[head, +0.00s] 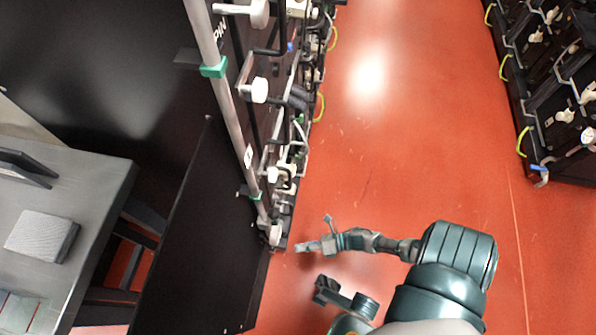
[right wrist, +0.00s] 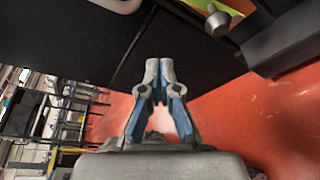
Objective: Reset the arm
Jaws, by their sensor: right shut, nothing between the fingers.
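My right arm reaches in from the lower right in the head view, with its right gripper (head: 307,247) pointing left, close to the front end of the battery rack (head: 262,215). In the right wrist view the right gripper (right wrist: 158,68) has its two grey fingertips together, with blue inner sides lower down. Nothing is held between them. A dark panel lies beyond the fingertips. My left gripper cannot be made out in the head view.
A grey table (head: 95,185) with a grey box (head: 42,236) stands at the left, behind a black panel (head: 190,245). Another black rack (head: 560,95) with cables is at the upper right. The red floor (head: 400,150) between the racks is clear.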

